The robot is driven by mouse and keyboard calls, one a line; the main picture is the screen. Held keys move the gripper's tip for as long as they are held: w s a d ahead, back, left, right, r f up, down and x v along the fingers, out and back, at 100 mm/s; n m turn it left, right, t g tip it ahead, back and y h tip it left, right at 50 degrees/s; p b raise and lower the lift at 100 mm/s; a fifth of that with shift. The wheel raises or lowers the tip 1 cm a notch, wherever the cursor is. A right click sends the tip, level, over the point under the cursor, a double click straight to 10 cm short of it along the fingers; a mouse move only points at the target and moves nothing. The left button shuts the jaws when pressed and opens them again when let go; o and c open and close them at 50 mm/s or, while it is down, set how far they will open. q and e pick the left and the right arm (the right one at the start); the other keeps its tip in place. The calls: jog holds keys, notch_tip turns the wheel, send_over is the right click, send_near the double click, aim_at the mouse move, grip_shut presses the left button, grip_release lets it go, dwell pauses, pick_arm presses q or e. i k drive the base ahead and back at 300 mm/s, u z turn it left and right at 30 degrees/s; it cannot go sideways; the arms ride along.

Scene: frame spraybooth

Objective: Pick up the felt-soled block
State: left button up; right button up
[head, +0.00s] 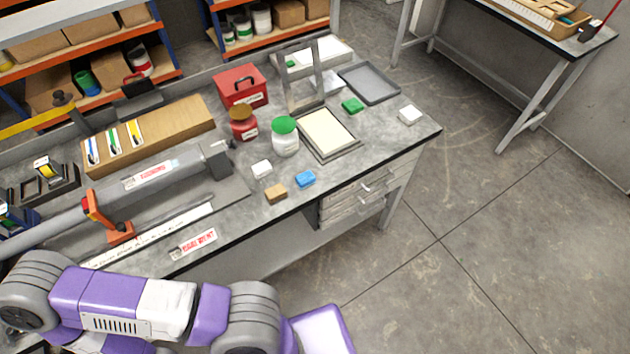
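Several small blocks lie on the grey workbench (375,150): a tan block (276,194), a blue block (305,178) and a white block (262,169) near the front edge. A green block (353,105) and another white block (410,115) lie farther right. Their undersides are hidden, so I cannot tell which is felt-soled. My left arm comes in along the bottom left, in front of the bench. Neither of my grippers shows.
Behind the blocks are a white jar with a green lid (285,138), a red jar (243,125), a red toolbox (241,87) and a framed panel (327,134). An empty grey tray (369,83) lies behind the green block. A long metal tool (130,186) fills the left. The bench's right front corner is clear.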

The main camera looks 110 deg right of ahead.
aim_at(277, 194)
jog(key=k, duration=0.95)
jog(key=z, duration=0.3)
